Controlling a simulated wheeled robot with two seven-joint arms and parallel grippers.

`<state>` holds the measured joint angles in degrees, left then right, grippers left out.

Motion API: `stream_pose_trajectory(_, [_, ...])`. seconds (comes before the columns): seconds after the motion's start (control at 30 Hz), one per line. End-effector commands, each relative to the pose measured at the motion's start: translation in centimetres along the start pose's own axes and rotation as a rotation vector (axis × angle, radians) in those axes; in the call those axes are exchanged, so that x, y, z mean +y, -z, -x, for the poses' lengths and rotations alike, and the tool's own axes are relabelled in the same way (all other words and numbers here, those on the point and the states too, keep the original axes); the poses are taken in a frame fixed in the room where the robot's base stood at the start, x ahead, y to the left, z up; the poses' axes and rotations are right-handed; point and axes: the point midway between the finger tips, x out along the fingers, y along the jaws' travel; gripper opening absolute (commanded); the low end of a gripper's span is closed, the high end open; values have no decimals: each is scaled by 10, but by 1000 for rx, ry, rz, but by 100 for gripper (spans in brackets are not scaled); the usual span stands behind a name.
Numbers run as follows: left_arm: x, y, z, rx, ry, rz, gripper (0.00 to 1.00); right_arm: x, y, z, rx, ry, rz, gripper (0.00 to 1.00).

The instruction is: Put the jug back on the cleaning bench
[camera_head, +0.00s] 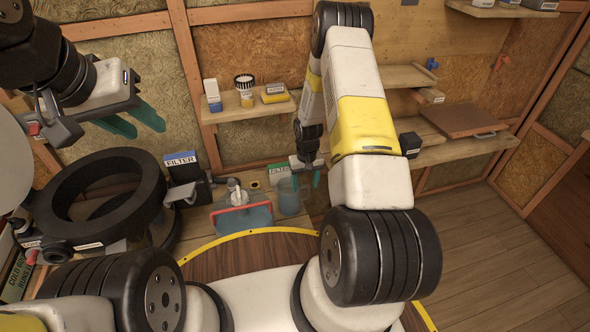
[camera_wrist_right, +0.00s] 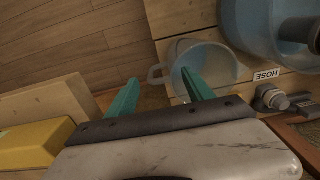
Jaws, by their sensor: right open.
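My right gripper (camera_head: 306,178) is open above the jug. In its wrist view the gripper (camera_wrist_right: 160,76) has one teal finger over the jug's mouth and the other left of the handle, with the handle between them. I cannot tell whether they touch it. My left gripper (camera_head: 150,133) is open and empty at the upper left, away from the jug.
A blue-grey basin (camera_head: 259,217) with a red edge stands left of the jug. A large black ring (camera_head: 145,172) and a filter box (camera_head: 182,166) are farther left. A wall shelf (camera_head: 240,110) holds small containers. Wooden floor (camera_head: 487,235) is clear at right.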

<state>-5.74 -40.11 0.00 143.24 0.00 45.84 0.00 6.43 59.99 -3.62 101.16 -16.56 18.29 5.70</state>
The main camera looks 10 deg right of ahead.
Motion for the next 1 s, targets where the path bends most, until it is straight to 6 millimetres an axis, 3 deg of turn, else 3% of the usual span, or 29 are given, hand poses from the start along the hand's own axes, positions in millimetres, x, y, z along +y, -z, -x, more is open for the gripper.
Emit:
stream_pose_trajectory(0.1, [0,0,0,0,0,0,36,0,1,26,3,0,1,61])
stream_pose_trajectory(0.37, [0,0,0,0,0,0,36,0,1,55,2,0,0,61])
stream_pose_trajectory(0.47, [0,0,0,0,0,0,36,-1,4,78,20,0,-3,61])
stream_pose_trajectory(0.57, [0,0,0,0,0,0,36,-3,7,122,57,1,-7,61])
stream_pose_trajectory(0.77, [0,0,0,0,0,0,36,-16,-7,243,160,16,-17,61])
stream_pose_trajectory(1.0, [0,0,0,0,0,0,36,-35,-62,363,282,49,-19,61])
